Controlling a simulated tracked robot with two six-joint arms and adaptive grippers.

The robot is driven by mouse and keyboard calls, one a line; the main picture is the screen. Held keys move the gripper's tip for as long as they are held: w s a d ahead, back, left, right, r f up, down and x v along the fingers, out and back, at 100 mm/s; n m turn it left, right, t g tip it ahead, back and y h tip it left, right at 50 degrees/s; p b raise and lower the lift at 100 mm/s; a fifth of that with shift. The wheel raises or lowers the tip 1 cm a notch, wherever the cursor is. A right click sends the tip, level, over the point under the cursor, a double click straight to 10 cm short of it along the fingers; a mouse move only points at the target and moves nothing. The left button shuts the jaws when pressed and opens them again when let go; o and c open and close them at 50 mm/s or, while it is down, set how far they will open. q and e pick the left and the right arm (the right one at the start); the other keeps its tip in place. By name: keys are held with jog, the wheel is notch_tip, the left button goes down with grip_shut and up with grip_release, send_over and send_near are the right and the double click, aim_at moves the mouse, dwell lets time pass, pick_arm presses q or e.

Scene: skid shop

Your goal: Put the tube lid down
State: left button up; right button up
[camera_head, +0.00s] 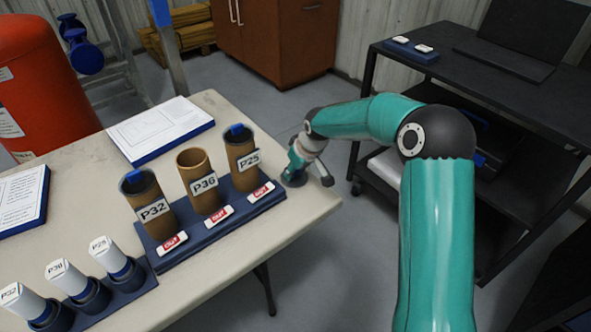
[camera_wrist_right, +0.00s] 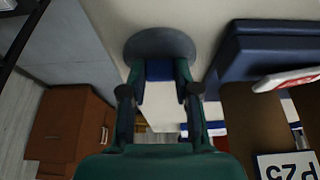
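My right gripper (camera_head: 298,160) is low at the right edge of the table, just right of the tube rack (camera_head: 228,223). In the right wrist view its fingers (camera_wrist_right: 160,72) close on both sides of the blue knob of a round dark grey tube lid (camera_wrist_right: 160,42). The lid's disc (camera_head: 293,179) shows at the table edge; I cannot tell whether it touches the top. The middle brown tube (camera_head: 205,190) is uncovered. The P32 tube (camera_head: 152,212) and P25 tube (camera_head: 242,158) each have a blue-knobbed lid. My left gripper is not in view.
A beige table (camera_head: 262,245) carries a small blue rack of white-capped containers (camera_head: 90,292) at front left and a blue-edged document board (camera_head: 160,128) behind. A black shelf unit (camera_head: 500,110) stands right of my arm. Bare tabletop lies before the tube rack.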

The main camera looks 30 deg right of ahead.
jog(key=o, duration=0.4)
jog(key=v, duration=1.2)
jog(key=shift+r, duration=0.1)
